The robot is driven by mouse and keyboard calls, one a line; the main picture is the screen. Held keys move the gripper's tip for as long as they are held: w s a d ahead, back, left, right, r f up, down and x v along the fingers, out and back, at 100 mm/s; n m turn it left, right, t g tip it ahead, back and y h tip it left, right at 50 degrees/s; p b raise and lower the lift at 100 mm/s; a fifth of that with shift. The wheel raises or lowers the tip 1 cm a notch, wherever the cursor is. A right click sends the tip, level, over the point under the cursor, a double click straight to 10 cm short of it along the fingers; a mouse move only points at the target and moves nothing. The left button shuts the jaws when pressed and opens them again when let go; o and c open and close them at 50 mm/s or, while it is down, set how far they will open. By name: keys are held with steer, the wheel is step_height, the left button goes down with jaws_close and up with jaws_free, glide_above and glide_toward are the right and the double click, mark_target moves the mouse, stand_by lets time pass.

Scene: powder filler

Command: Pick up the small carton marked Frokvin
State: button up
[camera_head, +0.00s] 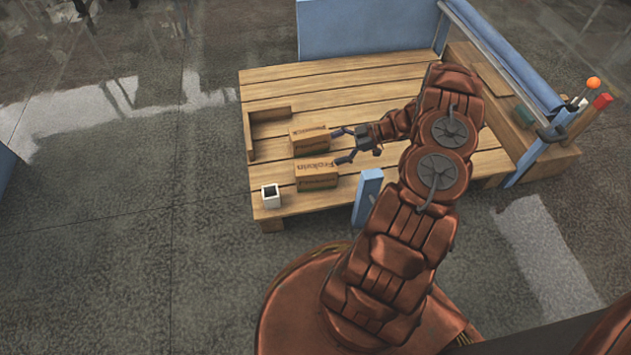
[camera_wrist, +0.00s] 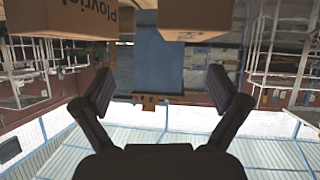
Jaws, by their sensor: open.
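The small carton marked Frokvin (camera_head: 316,174) is a brown box on the wooden table, the nearer of two cartons in the head view. My gripper (camera_head: 340,147) is open and empty just right of the cartons, its fingers spread roughly level with the gap between them. In the wrist view my gripper (camera_wrist: 162,90) also shows open with nothing between its fingers. Two cartons show at the top there, both cut off by the frame. The left one (camera_wrist: 75,20) bears letters like "Plovri"; the right one (camera_wrist: 195,18) shows no readable name.
The second carton (camera_head: 310,138) stands just behind the Frokvin one. A low wooden corner ledge (camera_head: 249,135) lies left of them. A white open-topped cup (camera_head: 270,196) stands at the front left. A blue post (camera_head: 367,195) rises at the front edge. The table's back (camera_head: 340,80) is clear.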

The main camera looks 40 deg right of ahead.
mark_target(318, 166)
steer(key=s+f, duration=0.1)
steer(key=s+a+f+y, duration=0.1)
steer(key=shift+s+f+g+b, duration=0.2)
steer(key=shift+s+g+b, duration=0.1)
steer(key=shift+s+g, duration=0.1)
steer(key=shift+s+a+f, duration=0.15)
steer(key=shift+a, duration=0.1)
steer(key=shift+b+x, duration=0.4)
steer(key=shift+x, duration=0.75)
steer(key=shift+w+r+b+x, duration=0.15)
steer(key=shift+b+x, duration=0.5)
steer(key=shift+x, duration=0.7)
steer(key=shift+w+r+b+x, duration=0.15)
steer(key=shift+b+x, duration=0.45)
steer(key=shift+x, duration=0.7)
steer(key=shift+r, duration=0.1)
steer(key=c, duration=1.7)
